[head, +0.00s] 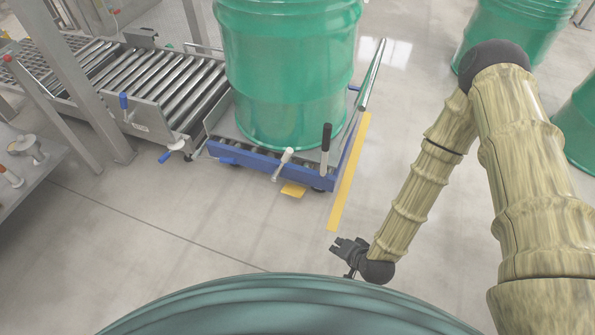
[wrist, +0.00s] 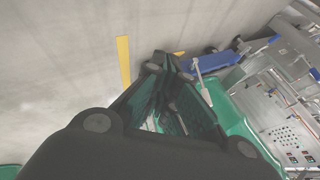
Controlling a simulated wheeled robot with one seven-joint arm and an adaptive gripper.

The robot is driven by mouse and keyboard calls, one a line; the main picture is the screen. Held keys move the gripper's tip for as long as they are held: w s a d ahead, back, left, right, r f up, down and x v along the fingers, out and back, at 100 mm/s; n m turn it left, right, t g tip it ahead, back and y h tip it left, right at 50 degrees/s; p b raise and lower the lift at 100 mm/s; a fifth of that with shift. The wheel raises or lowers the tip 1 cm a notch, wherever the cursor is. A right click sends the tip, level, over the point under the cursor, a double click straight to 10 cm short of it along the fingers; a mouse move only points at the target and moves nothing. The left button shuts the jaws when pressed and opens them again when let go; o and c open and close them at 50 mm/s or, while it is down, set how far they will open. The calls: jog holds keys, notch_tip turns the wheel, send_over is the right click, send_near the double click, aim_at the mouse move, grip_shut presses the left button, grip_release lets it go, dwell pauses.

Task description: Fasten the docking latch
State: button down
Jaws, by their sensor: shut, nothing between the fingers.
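The blue-framed cart (head: 275,172) stands against the end of the roller conveyor (head: 165,80) and carries a green drum (head: 290,70). A white-handled lever (head: 283,163) and a black upright handle (head: 326,145) are on the cart's near side. My gripper (head: 337,246) is shut and empty, over the floor in front of the cart, apart from it. In the wrist view its fingers (wrist: 168,66) are together and the white lever (wrist: 199,78) shows beyond them.
A green rounded surface (head: 290,305) fills the bottom of the head view. More green drums (head: 515,40) stand at right. Yellow floor strips (head: 350,170) run beside the cart. A steel bench (head: 30,165) is at left. The floor between bench and cart is clear.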

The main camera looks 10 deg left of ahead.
aim_at(283, 163)
jog(key=w+a+f+m+t+y+b, duration=0.1)
jog(key=w+a+f+m+t+b, duration=0.2)
jog(key=w+b, duration=0.5)
jog(key=w+a+f+m+t+b, duration=0.2)
jog(key=w+a+m+t+b, duration=0.2)
jog(key=w+b, duration=0.4)
jog(key=w+a+f+m+t+y+b, duration=0.1)
jog(key=w+a+f+m+t+b, duration=0.2)
jog(key=w+b, duration=0.5)
jog(key=a+m+t+b, duration=0.1)
jog(key=m+t, duration=0.1)
jog(key=shift+w+f+t+y+b, duration=0.15)
jog(key=shift+f+t+y+b, duration=0.15)
jog(key=shift+f, duration=0.05)
jog(key=s+a+b+x, duration=0.1)
jog(key=a+b+x, duration=0.1)
jog(key=b+x, duration=0.5)
jog(key=x, duration=0.6)
jog(key=shift+a+r, duration=0.2)
jog(key=shift+r, duration=0.2)
